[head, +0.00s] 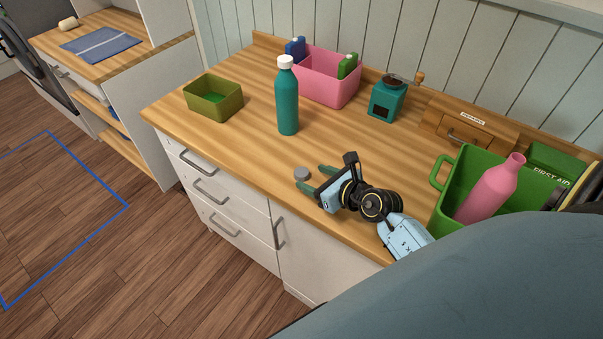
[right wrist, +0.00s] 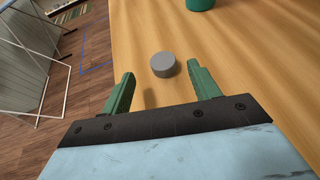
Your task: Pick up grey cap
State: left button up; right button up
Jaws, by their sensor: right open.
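The grey cap (head: 302,173) is a small round disc lying flat on the wooden counter, near its front edge. In the right wrist view the grey cap (right wrist: 163,64) lies just ahead of the fingertips, between their lines and nearer the right finger. My right gripper (head: 312,178) is open and empty, with its green fingers low over the counter beside the cap. Both fingers of the right gripper (right wrist: 163,80) show apart in the wrist view. Whether a finger touches the cap cannot be told. My left gripper is not in view.
A teal bottle (head: 287,102) with a white cap stands behind the grey cap. An olive box (head: 213,99), a pink bin (head: 330,82) and a teal grinder (head: 387,100) stand farther back. A green crate (head: 447,196) with a pink bottle (head: 492,190) is at right. Counter around the cap is clear.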

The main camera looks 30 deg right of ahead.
aim_at(302, 172)
jog(key=x, duration=0.4)
jog(key=shift+w+d+f+b, duration=0.1)
jog(key=shift+w+f+b, duration=0.2)
jog(key=shift+w, duration=0.1)
jog(key=shift+r, duration=0.1)
jog(key=c, duration=1)
notch_tip(302, 172, up, 10)
jog(key=p, duration=0.3)
jog(key=shift+c, duration=0.2)
